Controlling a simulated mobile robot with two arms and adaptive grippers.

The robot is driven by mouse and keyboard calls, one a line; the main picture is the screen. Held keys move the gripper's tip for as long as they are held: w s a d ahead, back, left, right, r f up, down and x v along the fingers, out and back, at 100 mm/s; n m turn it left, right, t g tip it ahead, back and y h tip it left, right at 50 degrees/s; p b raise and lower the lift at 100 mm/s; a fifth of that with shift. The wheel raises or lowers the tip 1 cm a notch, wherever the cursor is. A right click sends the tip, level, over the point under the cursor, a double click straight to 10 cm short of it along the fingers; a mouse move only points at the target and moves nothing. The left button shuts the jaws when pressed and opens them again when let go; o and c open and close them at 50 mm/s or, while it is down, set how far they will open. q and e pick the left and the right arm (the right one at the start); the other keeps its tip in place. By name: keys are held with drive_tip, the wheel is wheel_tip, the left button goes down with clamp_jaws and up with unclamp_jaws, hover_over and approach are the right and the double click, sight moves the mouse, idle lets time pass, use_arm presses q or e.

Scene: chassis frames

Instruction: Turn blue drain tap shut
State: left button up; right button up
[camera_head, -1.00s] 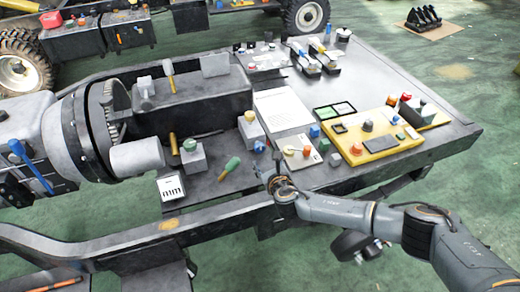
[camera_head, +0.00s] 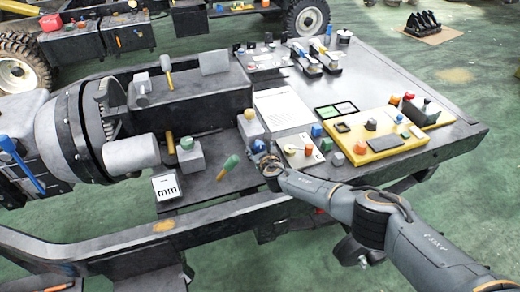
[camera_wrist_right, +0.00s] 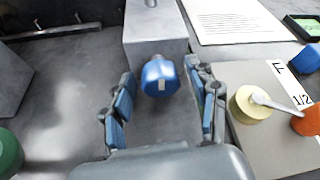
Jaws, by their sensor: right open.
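A round blue knob (camera_wrist_right: 160,78), likely the blue drain tap, sticks out from the front of a grey block (camera_wrist_right: 155,35) in the right wrist view. A pale mark shows on its face. In the head view the blue knob (camera_head: 258,146) shows just beyond my right gripper (camera_head: 265,158). In the wrist view my right gripper (camera_wrist_right: 163,100) is open, with one blue-padded finger on each side of the knob. Gaps show between the fingers and the knob, though I cannot tell the exact depth. My left gripper is not in view.
A plate with a yellow round knob (camera_wrist_right: 250,104) and an orange knob (camera_wrist_right: 307,120) lies close to the right finger. A green-handled tool (camera_head: 229,166) lies left of the gripper. A white sheet (camera_head: 283,108) and a yellow panel (camera_head: 380,148) lie beyond and to the right.

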drive_tip(key=c, duration=1.2)
drive_tip(key=shift+m, duration=0.3)
drive_tip(key=shift+d+m+y+b, duration=0.1)
drive_tip(key=shift+m+y+b, duration=0.25)
drive_tip(key=shift+m+y, duration=0.25)
drive_tip(key=shift+m+g+y+b, duration=0.4)
drive_tip(key=shift+m+y+b, duration=0.4)
drive_tip(key=shift+m, duration=0.5)
